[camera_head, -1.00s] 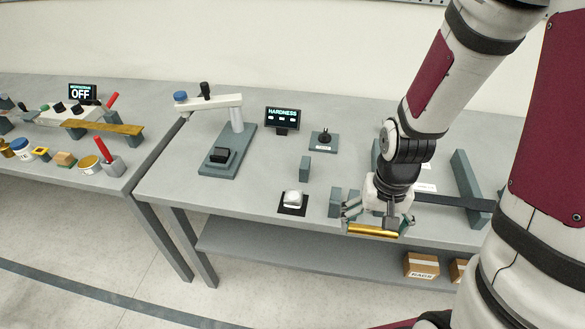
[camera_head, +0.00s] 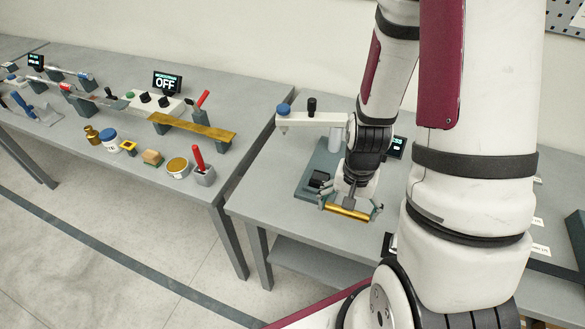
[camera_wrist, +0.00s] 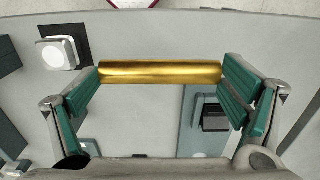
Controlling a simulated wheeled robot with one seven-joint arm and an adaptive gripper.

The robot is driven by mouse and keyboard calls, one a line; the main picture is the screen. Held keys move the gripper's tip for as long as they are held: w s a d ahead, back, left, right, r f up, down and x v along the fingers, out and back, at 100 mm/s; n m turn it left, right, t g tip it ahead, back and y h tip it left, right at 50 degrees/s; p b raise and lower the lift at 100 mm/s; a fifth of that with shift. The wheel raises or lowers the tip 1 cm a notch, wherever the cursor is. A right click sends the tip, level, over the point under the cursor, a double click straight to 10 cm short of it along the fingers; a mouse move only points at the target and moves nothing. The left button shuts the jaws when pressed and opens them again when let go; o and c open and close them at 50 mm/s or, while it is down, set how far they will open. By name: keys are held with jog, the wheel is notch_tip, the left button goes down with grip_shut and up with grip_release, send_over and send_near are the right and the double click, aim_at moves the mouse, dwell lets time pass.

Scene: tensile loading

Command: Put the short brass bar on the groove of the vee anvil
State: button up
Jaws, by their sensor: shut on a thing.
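The short brass bar (camera_head: 348,214) is a golden cylinder held crosswise between the fingertips of my gripper (camera_head: 349,207). In the wrist view the bar (camera_wrist: 160,72) spans between the two green finger pads, one at each end. A dark block (camera_head: 320,179) on the tester's grey-green base looks like the vee anvil. It lies just behind and left of my gripper in the head view. In the wrist view this block (camera_wrist: 215,118) is beside the right finger, below the bar in the picture. I cannot make out its groove.
The tester's white arm (camera_head: 312,119) with a blue knob overhangs its base (camera_head: 318,160). A white piece on a black pad (camera_wrist: 62,53) shows in the wrist view. The left table holds a brass strip (camera_head: 192,125), a red-handled tool (camera_head: 197,158) and several small items. A gap separates the tables.

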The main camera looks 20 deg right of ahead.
jog(key=w+b, duration=0.4)
jog(key=w, duration=0.1)
jog(key=b, duration=0.3)
send_over(319, 181)
jog(key=shift+w+d+f, duration=0.1)
jog(key=shift+d+f, duration=0.05)
jog(key=shift+f, duration=0.55)
jog(key=shift+w+f+p, duration=0.1)
jog(key=shift+f+p, duration=0.2)
jog(key=shift+f, duration=1.5)
jog(key=o, duration=1.3)
jog(key=shift+f, duration=0.15)
